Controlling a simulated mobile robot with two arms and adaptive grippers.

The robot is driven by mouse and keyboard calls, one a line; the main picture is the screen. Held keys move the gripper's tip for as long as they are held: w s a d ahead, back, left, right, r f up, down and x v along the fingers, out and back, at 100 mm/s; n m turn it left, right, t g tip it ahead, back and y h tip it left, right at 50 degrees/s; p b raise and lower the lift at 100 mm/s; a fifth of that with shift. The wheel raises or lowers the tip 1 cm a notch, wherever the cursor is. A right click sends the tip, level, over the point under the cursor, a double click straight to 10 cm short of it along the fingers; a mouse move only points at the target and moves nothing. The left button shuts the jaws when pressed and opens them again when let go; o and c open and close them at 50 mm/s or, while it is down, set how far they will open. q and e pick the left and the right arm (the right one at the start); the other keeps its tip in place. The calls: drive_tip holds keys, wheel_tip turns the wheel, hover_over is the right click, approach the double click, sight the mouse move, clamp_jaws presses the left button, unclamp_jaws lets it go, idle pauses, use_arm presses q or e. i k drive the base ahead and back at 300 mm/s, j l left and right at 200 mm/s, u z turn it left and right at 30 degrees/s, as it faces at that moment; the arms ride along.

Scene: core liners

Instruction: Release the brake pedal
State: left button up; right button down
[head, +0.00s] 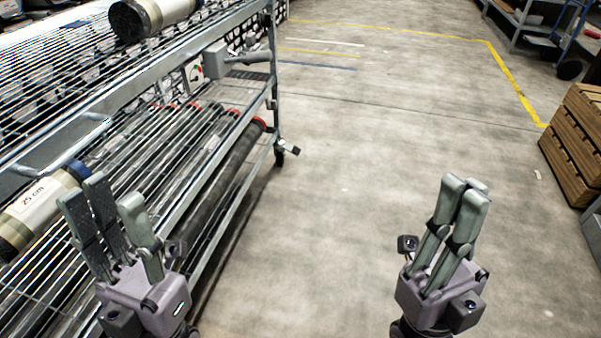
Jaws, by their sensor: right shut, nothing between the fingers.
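A metal rack cart (192,212) with wire shelves stands on the left. At the foot of its far right post is a dark caster (279,157). A small grey brake pedal (290,148) sticks out to the right beside this caster. Its exact tilt is too small to tell. My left gripper (108,203) is open and empty at the lower left, in front of the cart's near part. My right gripper (464,190) is shut and empty over bare floor at the lower right. Both are well apart from the pedal.
A labelled core liner (40,208) lies on the near left of the cart, and another (150,14) lies at the top. A grey handle (245,60) juts from the post. A wooden crate (570,145) stands at right. The middle floor is clear.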

sight(294, 149)
drive_tip(key=k+u, duration=0.15)
drive_tip(key=u, duration=2.05)
drive_tip(key=l, duration=4.6)
drive_tip(key=i+l+u, duration=0.05)
drive_tip(key=i, duration=0.05)
